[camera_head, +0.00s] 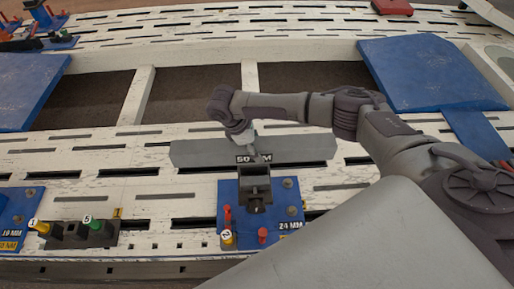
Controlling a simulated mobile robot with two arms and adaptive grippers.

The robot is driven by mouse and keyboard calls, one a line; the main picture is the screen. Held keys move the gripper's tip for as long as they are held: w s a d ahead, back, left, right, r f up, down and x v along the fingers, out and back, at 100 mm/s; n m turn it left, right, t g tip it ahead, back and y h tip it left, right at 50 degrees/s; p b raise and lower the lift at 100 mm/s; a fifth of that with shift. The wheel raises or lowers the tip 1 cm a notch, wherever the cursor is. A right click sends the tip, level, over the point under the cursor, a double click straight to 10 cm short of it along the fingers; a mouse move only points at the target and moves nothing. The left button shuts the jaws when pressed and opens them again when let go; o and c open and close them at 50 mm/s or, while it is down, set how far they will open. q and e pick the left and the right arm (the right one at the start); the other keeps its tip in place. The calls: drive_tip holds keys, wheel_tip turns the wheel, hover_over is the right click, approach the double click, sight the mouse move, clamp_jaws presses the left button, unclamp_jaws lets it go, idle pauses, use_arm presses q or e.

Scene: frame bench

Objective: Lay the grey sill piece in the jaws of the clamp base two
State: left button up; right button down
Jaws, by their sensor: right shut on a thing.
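The grey sill piece (305,149) is a long bar lying crosswise in the middle of the view, with a "50 MM" label at its middle. My right gripper (245,139) is shut on it near the middle, from above. The clamp base two (287,209) is a blue plate with a dark clamp (255,187), red pins, a yellow tag marked 2 and a "24 MM" label. The sill piece's lower edge meets the top of the clamp in the picture. I cannot tell whether it is between the jaws or just above or behind them. My left gripper is not in view.
A dark block with green and yellow knobs (75,234) stands left of the clamp base. Another blue plate (14,214) is at the left edge. Large blue panels lie at left (30,88) and right (428,72). The slotted white bench (150,190) is mostly clear between them.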

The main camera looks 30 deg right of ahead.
drive_tip(key=shift+r+p, duration=0.35)
drive_tip(key=shift+p, duration=0.25)
drive_tip(key=shift+f+b, duration=1.5)
drive_tip(key=shift+f, duration=1.3)
drive_tip(key=shift+w+f+b, duration=0.1)
drive_tip(key=shift+f+b, duration=0.4)
drive_tip(key=shift+f, duration=1.15)
